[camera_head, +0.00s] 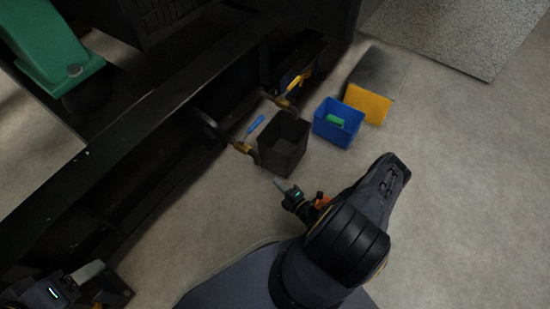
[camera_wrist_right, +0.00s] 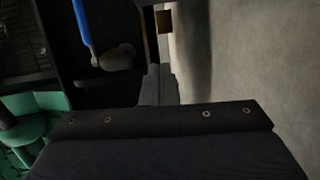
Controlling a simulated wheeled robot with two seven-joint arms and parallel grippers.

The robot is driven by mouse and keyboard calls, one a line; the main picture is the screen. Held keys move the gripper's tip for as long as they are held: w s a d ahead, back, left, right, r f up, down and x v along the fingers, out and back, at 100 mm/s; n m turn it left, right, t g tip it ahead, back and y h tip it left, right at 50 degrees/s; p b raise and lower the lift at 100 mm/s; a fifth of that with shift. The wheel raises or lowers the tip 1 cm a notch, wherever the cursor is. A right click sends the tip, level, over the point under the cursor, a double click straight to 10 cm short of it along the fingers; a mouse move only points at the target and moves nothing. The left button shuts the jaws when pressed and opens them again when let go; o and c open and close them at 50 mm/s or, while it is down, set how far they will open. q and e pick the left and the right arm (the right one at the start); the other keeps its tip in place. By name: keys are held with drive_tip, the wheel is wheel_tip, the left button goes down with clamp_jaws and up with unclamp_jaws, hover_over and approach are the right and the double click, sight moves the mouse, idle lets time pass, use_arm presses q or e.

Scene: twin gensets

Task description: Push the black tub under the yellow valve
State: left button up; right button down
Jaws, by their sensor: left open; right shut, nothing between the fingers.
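The black tub (camera_head: 284,146) stands upright and open-topped on the floor in the head view, just right of the blue-handled valve. The yellow valve (camera_head: 292,86) is on the dark frame, farther back than the tub and above it in the picture. My right gripper (camera_head: 281,184) is shut and empty, low in front of the tub's near side; whether it touches the tub I cannot tell. In the right wrist view its grey fingers (camera_wrist_right: 159,85) are together, and the tub is not clearly distinguishable. My left gripper (camera_head: 90,274) is open at the lower left, away from the tub.
The blue-handled valve (camera_head: 248,134) is beside the tub; its blue handle also shows in the right wrist view (camera_wrist_right: 82,20). A blue bin (camera_head: 329,133) with a green item and a yellow-fronted box (camera_head: 368,104) stand right of the tub. Floor (camera_head: 460,180) at right is clear.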

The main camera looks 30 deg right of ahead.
sight(272, 158)
drive_tip(key=shift+h, duration=0.4)
drive_tip(key=w+d+b, duration=0.1)
drive_tip(key=w, duration=0.2)
drive_tip(key=w+d+b, duration=0.1)
drive_tip(key=w+b, duration=0.1)
drive_tip(key=w, duration=0.2)
drive_tip(key=w+d+b, duration=0.2)
drive_tip(key=w, duration=0.2)
drive_tip(key=shift+r, duration=0.2)
